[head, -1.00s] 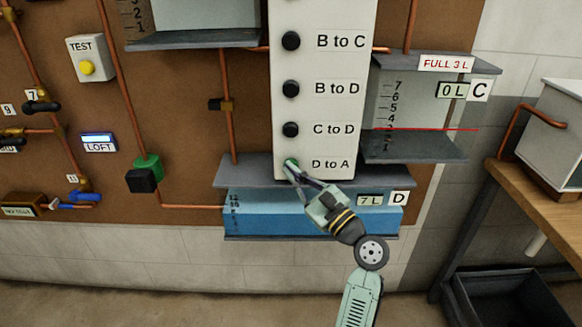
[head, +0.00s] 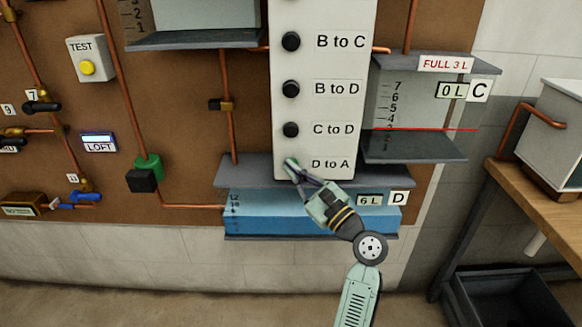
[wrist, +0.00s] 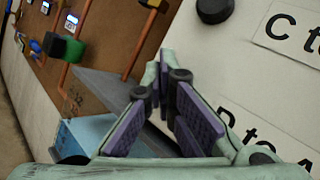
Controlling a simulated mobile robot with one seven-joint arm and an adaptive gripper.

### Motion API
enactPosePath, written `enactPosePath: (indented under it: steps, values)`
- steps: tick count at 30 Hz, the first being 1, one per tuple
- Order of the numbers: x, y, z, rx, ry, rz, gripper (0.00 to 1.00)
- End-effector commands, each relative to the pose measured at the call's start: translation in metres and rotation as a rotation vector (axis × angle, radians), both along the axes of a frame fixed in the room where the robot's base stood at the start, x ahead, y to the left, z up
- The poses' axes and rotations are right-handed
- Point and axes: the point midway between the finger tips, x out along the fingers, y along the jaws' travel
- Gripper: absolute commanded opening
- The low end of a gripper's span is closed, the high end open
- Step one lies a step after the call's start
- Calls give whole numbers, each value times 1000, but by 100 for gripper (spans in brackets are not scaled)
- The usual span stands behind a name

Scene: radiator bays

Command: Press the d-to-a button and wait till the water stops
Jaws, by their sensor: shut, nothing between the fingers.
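The white button panel (head: 325,100) carries black buttons, with the labels B to C, B to D, C to D and D to A readable. The D to A button (head: 291,163) is lit green and mostly covered by my gripper (head: 294,168). My gripper is shut and empty, its fingertips at that button; in the wrist view my gripper (wrist: 167,65) hides the button. Tank D (head: 290,212) below holds blue water, and its display (head: 369,200) reads 6 L.
Tank C (head: 415,110) at the right reads 0 L, with a FULL 3 L tag and a red line. A yellow TEST button (head: 87,68) and copper pipes are on the brown board. A wooden bench (head: 540,195) and dark bin (head: 510,300) stand at the right.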

Motion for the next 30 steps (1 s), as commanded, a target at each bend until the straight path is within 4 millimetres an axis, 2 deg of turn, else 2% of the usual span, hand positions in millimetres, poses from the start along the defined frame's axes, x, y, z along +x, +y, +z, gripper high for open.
enactPosePath:
  steps: [6, 16, 26, 30]
  values:
    - [-2, 0, 0, 0, 1, 0, 0]
    - [-18, 0, 0, 1, 1, -1, 0]
    - [-20, 0, 0, 0, 0, 0, 0]
    - [-30, 0, 0, 1, 2, 0, 0]
